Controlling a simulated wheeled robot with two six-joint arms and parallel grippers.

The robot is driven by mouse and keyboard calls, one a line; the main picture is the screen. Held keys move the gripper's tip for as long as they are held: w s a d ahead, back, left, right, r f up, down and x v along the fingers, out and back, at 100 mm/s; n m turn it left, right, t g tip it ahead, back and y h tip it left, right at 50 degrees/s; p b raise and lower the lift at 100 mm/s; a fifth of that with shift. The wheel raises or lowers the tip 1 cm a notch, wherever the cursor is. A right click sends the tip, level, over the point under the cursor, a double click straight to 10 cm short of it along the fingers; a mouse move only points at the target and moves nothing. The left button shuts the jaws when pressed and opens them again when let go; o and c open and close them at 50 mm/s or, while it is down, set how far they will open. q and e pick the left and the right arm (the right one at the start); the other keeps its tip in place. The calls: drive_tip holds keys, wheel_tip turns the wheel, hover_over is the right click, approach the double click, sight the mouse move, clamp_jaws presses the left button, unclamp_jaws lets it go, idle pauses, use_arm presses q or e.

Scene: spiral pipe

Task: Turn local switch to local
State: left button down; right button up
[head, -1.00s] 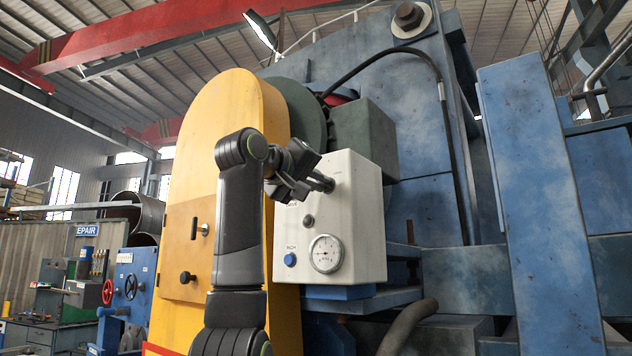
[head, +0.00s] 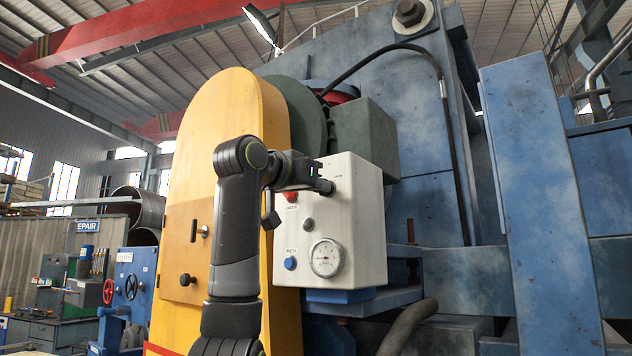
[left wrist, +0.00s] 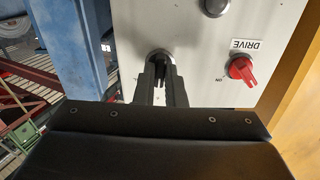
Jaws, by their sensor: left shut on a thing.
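The white control box (head: 353,225) is mounted on the machine. A black rotary knob (left wrist: 160,62), which I take for the local switch, sits on its front panel. My left gripper (head: 325,186) is at the upper part of this panel. In the left wrist view the fingers of my left gripper (left wrist: 160,82) are on both sides of the black knob and shut on it. The gripper hides most of the knob in the head view, and its position label cannot be read. My right gripper is not in view.
A red drive switch (left wrist: 242,70) is beside the held knob; it also shows in the head view (head: 291,196). Below are a dark button (head: 308,225), a blue button (head: 290,263) and a round gauge (head: 326,258). A yellow guard (head: 232,110) stands left of the box.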

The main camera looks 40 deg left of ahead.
use_arm(q)
drive_tip(key=shift+m+p, duration=1.75)
drive_tip(key=shift+m, duration=2.35)
drive_tip(key=c, duration=1.5)
unclamp_jaws()
